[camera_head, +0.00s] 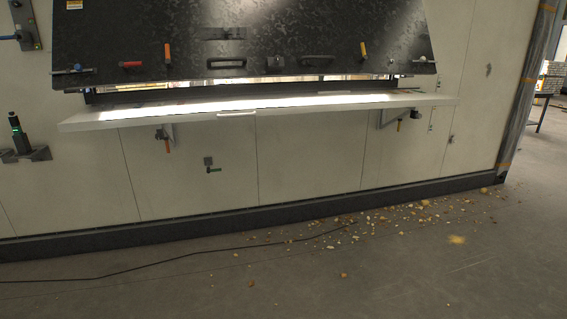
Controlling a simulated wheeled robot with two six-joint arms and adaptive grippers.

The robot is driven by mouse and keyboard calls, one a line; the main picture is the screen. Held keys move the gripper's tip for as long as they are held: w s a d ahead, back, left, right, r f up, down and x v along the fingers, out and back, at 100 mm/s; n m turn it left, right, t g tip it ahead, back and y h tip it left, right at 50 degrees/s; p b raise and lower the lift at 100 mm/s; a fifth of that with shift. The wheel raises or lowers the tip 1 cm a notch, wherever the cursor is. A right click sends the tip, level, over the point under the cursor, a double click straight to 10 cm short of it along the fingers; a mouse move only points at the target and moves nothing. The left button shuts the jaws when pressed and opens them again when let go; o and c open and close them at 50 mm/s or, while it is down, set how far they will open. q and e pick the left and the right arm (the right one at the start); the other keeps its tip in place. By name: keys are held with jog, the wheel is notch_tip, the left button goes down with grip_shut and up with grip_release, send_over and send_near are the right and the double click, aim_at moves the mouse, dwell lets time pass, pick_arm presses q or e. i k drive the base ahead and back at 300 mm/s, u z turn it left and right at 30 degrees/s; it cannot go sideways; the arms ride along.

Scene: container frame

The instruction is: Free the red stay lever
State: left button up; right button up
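A red lever (131,64) lies roughly level at the lower left of the dark hatch panel (240,35). Orange handles stand upright on the panel at left (167,50) and right (363,49). I cannot tell for certain which one is the stay lever. Neither of my grippers shows in the head view.
The shelf juts out from the wall below a narrow lit gap. A black-and-green tool (19,135) stands on a wall holder at left. A cable (170,260) and scattered yellowish debris (400,220) lie on the grey floor. The front floor is mostly clear.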

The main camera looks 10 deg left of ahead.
aim_at(124, 66)
jog(key=u, duration=0.7)
jog(key=i, duration=0.9)
jog(key=u, duration=1.1)
jog(key=i, duration=1.55)
jog(key=u, duration=0.25)
